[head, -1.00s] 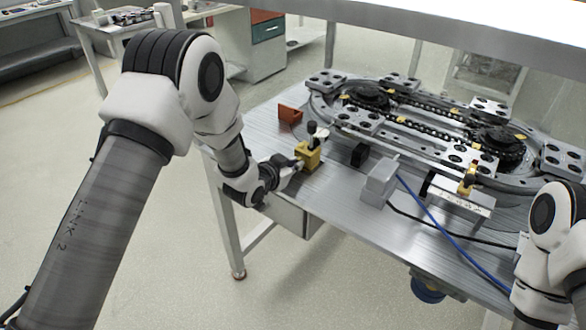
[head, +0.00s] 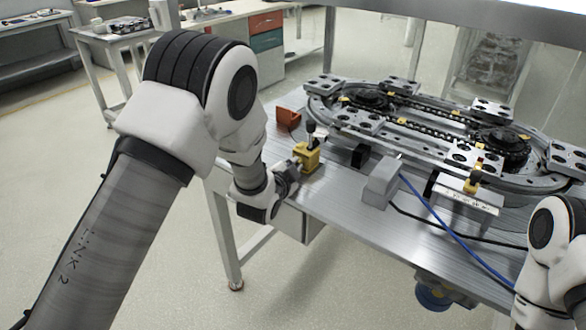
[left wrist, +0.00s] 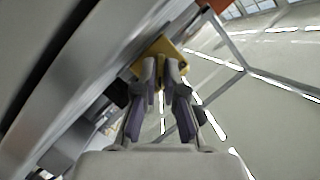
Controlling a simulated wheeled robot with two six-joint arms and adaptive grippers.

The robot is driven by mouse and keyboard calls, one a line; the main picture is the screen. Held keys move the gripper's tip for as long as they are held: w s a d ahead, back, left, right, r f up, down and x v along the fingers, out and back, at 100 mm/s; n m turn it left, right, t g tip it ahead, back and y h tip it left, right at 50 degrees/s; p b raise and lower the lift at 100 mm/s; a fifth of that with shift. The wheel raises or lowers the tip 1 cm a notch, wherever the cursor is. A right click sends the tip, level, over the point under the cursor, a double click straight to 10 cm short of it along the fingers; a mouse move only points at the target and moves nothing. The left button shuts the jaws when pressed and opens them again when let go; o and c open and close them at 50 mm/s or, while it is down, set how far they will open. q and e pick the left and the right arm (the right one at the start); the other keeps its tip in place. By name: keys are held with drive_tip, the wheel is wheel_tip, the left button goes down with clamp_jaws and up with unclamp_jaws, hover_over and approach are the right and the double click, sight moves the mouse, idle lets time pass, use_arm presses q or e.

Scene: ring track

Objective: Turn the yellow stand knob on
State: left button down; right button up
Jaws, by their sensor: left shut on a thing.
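The yellow stand (head: 308,158) is a small block near the table's left edge, with a dark upright part on top. My left gripper (head: 296,168) is at its near left side, touching or nearly touching it. In the left wrist view, the yellow stand (left wrist: 165,52) lies just beyond my left fingertips (left wrist: 162,72). They are close together, shut on the stand's knob, which the fingers mostly hide. My right arm shows at the right edge, but its gripper is out of view.
The ring track (head: 440,125) fills the back of the table. A red-brown block (head: 288,118) lies behind the stand. A grey box (head: 381,185) and a black block (head: 360,156) stand to its right. A blue cable (head: 450,232) runs towards the front right.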

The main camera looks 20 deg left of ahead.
idle(0.3)
use_arm(q)
drive_tip(key=c, duration=1.5)
unclamp_jaws()
drive_tip(key=shift+c, duration=0.2)
drive_tip(key=v, duration=1.2)
